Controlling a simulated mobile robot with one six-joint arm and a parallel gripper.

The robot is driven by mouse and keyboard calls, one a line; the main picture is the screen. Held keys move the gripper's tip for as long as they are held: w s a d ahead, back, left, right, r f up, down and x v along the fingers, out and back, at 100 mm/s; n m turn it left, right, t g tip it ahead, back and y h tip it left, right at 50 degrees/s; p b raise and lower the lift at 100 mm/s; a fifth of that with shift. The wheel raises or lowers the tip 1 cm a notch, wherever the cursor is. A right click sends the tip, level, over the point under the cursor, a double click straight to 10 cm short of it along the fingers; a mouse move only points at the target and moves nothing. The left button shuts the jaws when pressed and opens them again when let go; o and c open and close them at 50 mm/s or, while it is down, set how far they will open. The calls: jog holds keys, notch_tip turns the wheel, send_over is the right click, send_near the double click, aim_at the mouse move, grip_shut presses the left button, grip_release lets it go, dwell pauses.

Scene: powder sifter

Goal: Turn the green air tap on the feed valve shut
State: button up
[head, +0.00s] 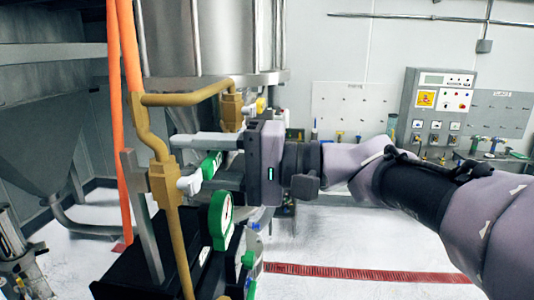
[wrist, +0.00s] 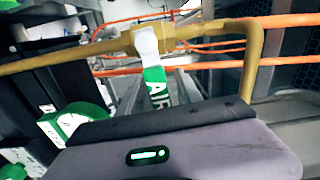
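The green air tap (head: 211,165) has a green handle and a white hub, and sits on a brass pipe (head: 160,140) of the feed valve. In the wrist view the handle (wrist: 157,88), with white "AIR" lettering, hangs down from its white hub (wrist: 146,42), across the line of the pipe. My gripper (head: 203,162) points left at the tap in the head view. Its fingers look apart, one above the handle and one lower, partly hidden. I cannot tell whether either finger touches the handle. In the wrist view my gripper's body covers the bottom and hides the fingertips.
A green-rimmed gauge (head: 221,220) stands just below the tap. An orange hose (head: 127,80) runs down at the left. A steel vessel (head: 210,35) is above and behind. A control panel (head: 437,108) hangs on the back wall. The floor at right is open.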

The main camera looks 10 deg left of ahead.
jog(key=shift+s+a, duration=0.1)
jog(key=shift+s, duration=0.05)
jog(key=c, duration=0.4)
grip_shut()
dwell(0.6)
